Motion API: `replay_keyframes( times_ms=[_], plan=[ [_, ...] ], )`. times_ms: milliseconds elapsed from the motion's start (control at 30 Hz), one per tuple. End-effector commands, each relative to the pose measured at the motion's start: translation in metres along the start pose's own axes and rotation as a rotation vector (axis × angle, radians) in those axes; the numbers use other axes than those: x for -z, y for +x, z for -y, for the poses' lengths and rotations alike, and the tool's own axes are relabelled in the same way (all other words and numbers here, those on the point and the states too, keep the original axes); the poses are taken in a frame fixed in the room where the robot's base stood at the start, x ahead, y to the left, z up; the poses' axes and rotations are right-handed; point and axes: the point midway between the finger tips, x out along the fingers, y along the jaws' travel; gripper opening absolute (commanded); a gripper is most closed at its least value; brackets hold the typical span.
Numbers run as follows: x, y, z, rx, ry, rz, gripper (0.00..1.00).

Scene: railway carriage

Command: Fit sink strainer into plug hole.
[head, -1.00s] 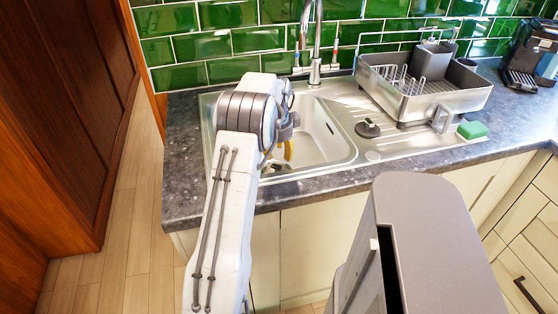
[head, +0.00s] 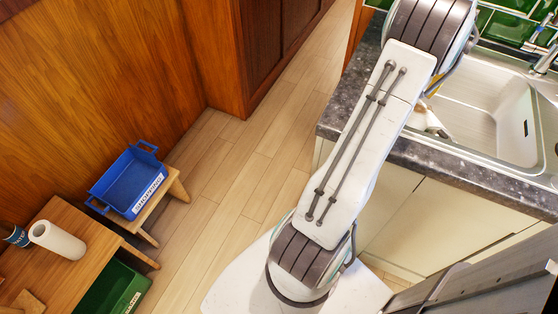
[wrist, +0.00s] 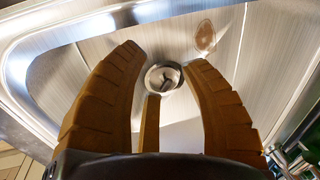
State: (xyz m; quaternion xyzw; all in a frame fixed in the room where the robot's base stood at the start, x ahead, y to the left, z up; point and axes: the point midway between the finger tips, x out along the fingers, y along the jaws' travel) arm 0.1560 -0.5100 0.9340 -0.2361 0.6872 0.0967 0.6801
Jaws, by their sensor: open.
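In the wrist view my gripper (wrist: 165,57) is open, its curved brown fingers spread above the steel sink basin (wrist: 95,50). A round metal fitting (wrist: 164,77) with a small dark bar across it shows between the fingers, on the basin floor. I cannot tell whether it is the bare plug hole or has the strainer in it. Nothing is visibly gripped. A brownish oval mark (wrist: 205,36) shows farther up the basin; its nature is unclear. In the head view the sink (head: 480,110) is at the right, and my arm hides most of my gripper.
A dark stone worktop (head: 450,160) edges the sink. A blue crate (head: 132,183) stands on a small wooden stool at the left. The wooden floor between is clear.

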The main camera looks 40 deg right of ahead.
Motion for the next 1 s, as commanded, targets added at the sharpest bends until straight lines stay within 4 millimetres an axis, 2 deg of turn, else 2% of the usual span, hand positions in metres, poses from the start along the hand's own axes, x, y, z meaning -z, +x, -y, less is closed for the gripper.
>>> replay_keyframes(
  times_ms=[33,133,200,267,300,367,400,467,500,633,700,800,900,1000],
  plan=[
    [-0.041,-0.017,-0.002,0.011,-0.131,0.012,0.4],
    [-0.111,-0.045,-0.018,0.03,-0.397,0.036,0.4],
    [-0.158,-0.064,-0.037,0.047,-0.593,0.052,0.4],
    [-0.195,-0.08,-0.059,0.063,-0.763,0.066,0.4],
    [-0.217,-0.09,-0.076,0.074,-0.876,0.075,0.4],
    [-0.247,-0.103,-0.104,0.092,-1.047,0.089,0.4],
    [-0.264,-0.112,-0.124,0.105,-1.16,0.097,0.4],
    [-0.285,-0.123,-0.156,0.128,-1.329,0.109,0.4],
    [-0.297,-0.129,-0.178,0.143,-1.442,0.117,0.4],
    [-0.319,-0.143,-0.249,0.198,-1.794,0.14,0.4],
    [-0.323,-0.147,-0.283,0.228,-1.965,0.151,0.4],
    [-0.322,-0.148,-0.324,0.272,-2.18,0.162,0.4],
    [-0.316,-0.147,-0.354,0.31,-2.353,0.17,0.4],
    [-0.31,-0.144,-0.376,0.34,-2.479,0.175,0.4]
  ],
)
